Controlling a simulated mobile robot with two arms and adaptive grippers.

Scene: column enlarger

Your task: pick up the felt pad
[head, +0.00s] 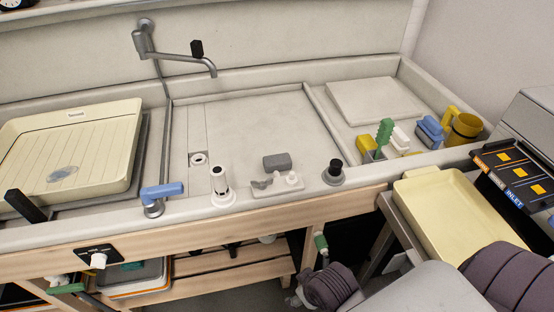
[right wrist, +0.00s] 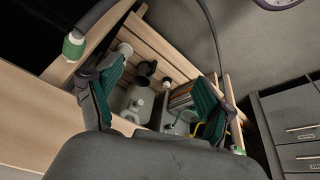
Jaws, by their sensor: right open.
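A small dark grey block with rounded edges (head: 277,161), which looks like the felt pad, lies on the front ledge of the pale sink bench. It sits just behind a small white fitting with a grey lever. My right gripper (right wrist: 155,90) shows in the right wrist view, its two green-padded fingers spread wide with nothing between them. It points at the wooden shelf area under the bench, and the pad is not in that view. I cannot make out the right gripper's fingers in the head view. My left gripper is not in view.
A white bottle-like fitting (head: 221,186) and a black-topped knob (head: 334,172) flank the pad. A blue-handled tap (head: 160,195) is further left. A cream ribbed tray (head: 70,150) is at left, an empty yellow tray (head: 460,215) at right. The basin behind is clear.

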